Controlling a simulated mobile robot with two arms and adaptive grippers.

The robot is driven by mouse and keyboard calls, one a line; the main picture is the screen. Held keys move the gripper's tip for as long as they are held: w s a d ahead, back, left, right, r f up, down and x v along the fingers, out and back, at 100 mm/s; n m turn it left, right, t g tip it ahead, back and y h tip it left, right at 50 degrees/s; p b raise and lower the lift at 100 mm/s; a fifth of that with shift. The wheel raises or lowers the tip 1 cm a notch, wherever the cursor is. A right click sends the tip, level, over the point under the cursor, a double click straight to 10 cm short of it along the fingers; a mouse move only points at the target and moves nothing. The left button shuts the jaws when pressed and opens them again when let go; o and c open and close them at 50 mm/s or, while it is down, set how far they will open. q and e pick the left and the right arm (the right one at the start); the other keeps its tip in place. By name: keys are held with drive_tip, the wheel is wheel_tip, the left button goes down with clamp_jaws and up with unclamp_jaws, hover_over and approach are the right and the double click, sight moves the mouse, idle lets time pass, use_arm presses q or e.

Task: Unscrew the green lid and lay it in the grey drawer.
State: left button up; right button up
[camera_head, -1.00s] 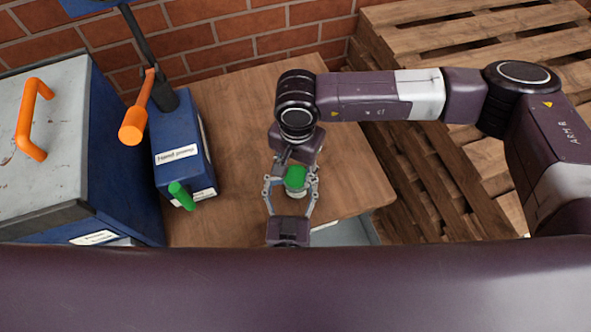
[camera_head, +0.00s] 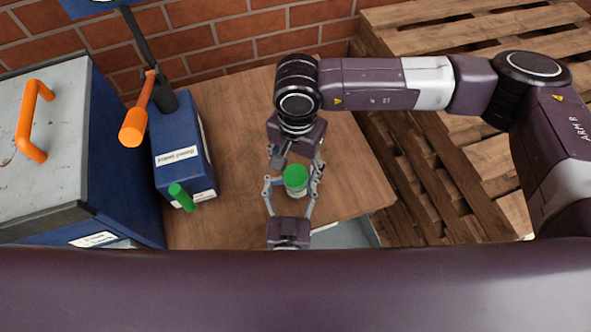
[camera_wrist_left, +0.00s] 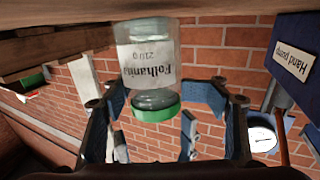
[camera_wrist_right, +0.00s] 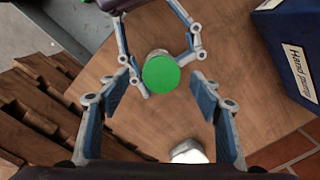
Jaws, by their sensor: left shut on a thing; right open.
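The green lid (camera_head: 296,176) sits on a clear jar (camera_wrist_left: 148,65) with a white label. My left gripper (camera_head: 290,196) is shut on the jar and holds it upright by the table's front edge. My right gripper (camera_head: 297,165) is open beside and above the lid. In the right wrist view the lid (camera_wrist_right: 161,74) shows between and beyond its spread fingers (camera_wrist_right: 158,105), apart from them. A grey open compartment, seemingly the grey drawer (camera_head: 345,234), shows partly below the table's front edge; my arm hides the rest.
A blue hand pump (camera_head: 180,150) with an orange-ended lever and green handle stands left on the wooden table (camera_head: 240,120). A blue box (camera_head: 45,130) with an orange handle is further left. Wooden pallets (camera_head: 470,150) are stacked at right. A whitish object (camera_wrist_right: 188,152) is near the jar.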

drive_tip(key=shift+r, duration=0.75)
drive_tip(key=m, duration=0.7)
drive_tip(key=shift+m, duration=0.4)
drive_tip(key=m, duration=0.3)
drive_tip(key=shift+m, duration=0.3)
drive_tip(key=m, duration=0.4)
drive_tip(key=shift+m, duration=0.3)
drive_tip(key=shift+o, duration=0.6)
